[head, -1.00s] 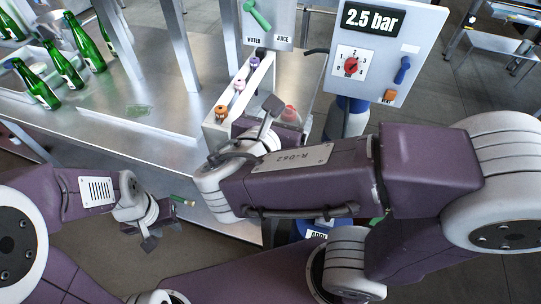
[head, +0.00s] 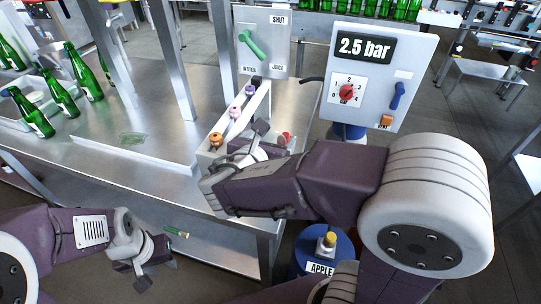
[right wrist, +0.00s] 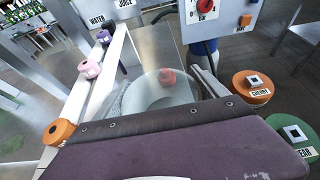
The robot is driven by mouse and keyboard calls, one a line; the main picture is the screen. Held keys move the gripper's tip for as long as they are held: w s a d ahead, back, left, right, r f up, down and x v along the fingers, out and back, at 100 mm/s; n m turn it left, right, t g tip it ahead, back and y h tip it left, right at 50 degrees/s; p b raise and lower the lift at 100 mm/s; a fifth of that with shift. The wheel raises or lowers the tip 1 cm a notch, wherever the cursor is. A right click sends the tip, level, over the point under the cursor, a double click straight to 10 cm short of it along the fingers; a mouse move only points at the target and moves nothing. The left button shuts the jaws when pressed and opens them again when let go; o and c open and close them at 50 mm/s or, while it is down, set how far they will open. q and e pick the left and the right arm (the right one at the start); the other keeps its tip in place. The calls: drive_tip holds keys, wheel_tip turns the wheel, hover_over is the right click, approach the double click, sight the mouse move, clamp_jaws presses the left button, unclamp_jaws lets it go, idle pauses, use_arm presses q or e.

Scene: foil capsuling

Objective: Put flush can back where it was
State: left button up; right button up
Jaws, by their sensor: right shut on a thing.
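A translucent can with a red part (right wrist: 167,78), which I take for the flush can, is in the middle of the right wrist view. My right gripper (right wrist: 163,98) is shut on it, with a grey finger along its right side. In the head view only the red part of the can (head: 284,139) shows clearly, beside the slanted rack. My right gripper (head: 267,140) is there, and its wrist hides most of the can. The can's bottom is hidden. My left gripper (head: 147,258) is low at the left, off the bench's front edge; its fingers are unclear.
A slanted rack (head: 243,112) with orange, pink and purple pieces stands just left of the can. The valve panel (head: 264,45) and the 2.5 bar box (head: 378,75) stand behind. Blue apple drum (head: 322,250) is below right. Green bottles (head: 58,95) stand far left.

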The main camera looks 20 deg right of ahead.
drive_tip(key=shift+w+d+f, duration=0.1)
drive_tip(key=shift+w+d, duration=0.05)
drive_tip(key=shift+w, duration=0.05)
wheel_tip(320, 180, down, 4)
drive_tip(key=shift+s+r+b, duration=0.1)
drive_tip(key=shift+r+b, duration=0.15)
drive_tip(key=shift+b, duration=0.5)
drive_tip(key=shift+f, duration=0.25)
drive_tip(key=shift+f, duration=0.15)
drive_tip(key=o, duration=1.9)
drive_tip(key=shift+o, duration=0.2)
